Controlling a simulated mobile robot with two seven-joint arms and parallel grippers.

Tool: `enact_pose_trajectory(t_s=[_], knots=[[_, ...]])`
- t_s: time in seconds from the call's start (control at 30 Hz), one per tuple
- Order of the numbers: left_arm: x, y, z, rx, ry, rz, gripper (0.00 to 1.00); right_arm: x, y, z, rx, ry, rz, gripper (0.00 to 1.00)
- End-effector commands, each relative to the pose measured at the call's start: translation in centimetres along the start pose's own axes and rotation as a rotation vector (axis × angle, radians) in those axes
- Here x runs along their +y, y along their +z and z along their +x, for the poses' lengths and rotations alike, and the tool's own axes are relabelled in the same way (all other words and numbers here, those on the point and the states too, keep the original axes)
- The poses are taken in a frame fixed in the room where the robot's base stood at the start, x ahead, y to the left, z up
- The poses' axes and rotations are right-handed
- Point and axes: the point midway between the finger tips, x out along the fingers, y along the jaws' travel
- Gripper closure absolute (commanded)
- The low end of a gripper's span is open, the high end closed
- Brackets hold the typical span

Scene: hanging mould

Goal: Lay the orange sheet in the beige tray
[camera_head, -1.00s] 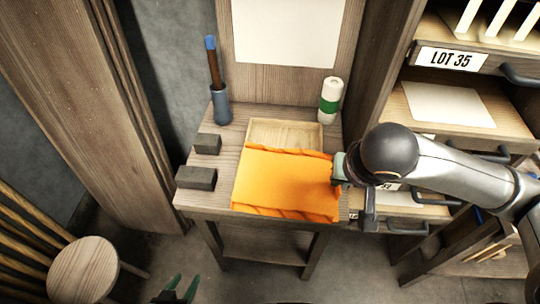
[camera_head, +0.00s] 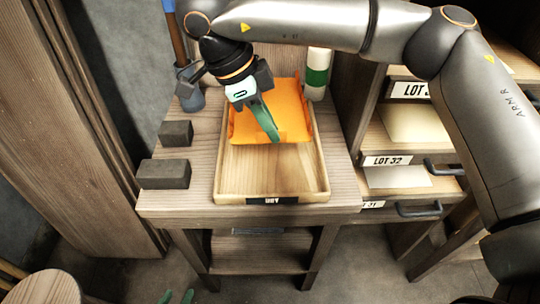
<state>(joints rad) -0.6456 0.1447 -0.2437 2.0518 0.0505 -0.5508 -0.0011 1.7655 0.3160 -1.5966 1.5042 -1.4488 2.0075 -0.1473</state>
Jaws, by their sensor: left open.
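The orange sheet (camera_head: 294,106) lies in the far part of the beige tray (camera_head: 270,179), with its near edge crossing the tray's middle. The tray's near half is bare wood, with a small dark label on its front wall. My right gripper (camera_head: 272,126) reaches in from the right and points down over the sheet, its green fingertips by the sheet's near edge. The fingers overlap in this view, so their gap is hidden. They cover part of the sheet. My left gripper (camera_head: 177,297) shows only as two parted green tips at the bottom edge, open and apart from the tray.
Two dark blocks (camera_head: 164,174) sit left of the tray on the wooden table (camera_head: 350,191). A blue-handled tool in a holder (camera_head: 188,97) and a green-and-white bottle (camera_head: 318,74) stand at the back. Labelled shelves (camera_head: 388,160) with sheets are at right.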

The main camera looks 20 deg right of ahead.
Motion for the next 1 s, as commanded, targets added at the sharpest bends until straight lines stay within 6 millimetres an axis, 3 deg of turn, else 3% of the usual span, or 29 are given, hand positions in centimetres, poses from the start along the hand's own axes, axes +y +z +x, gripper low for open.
enact_pose_trajectory(t_s=[0.17, 0.73, 1.0], knots=[[-0.1, 0.3, 0.3, 0.001, 0.000, 0.003, 0.50, 0.0, 0.6, 1.1, 0.001, 0.019, 0.034, 1.00], [-0.4, 1.5, 0.5, -0.010, -0.006, 0.002, 0.50, 0.0, 3.6, 8.6, 0.001, 0.017, 0.031, 1.00], [-0.4, 1.6, 0.4, -0.013, -0.007, 0.001, 0.50, 0.0, 3.8, 9.0, 0.000, 0.015, 0.031, 1.00]])
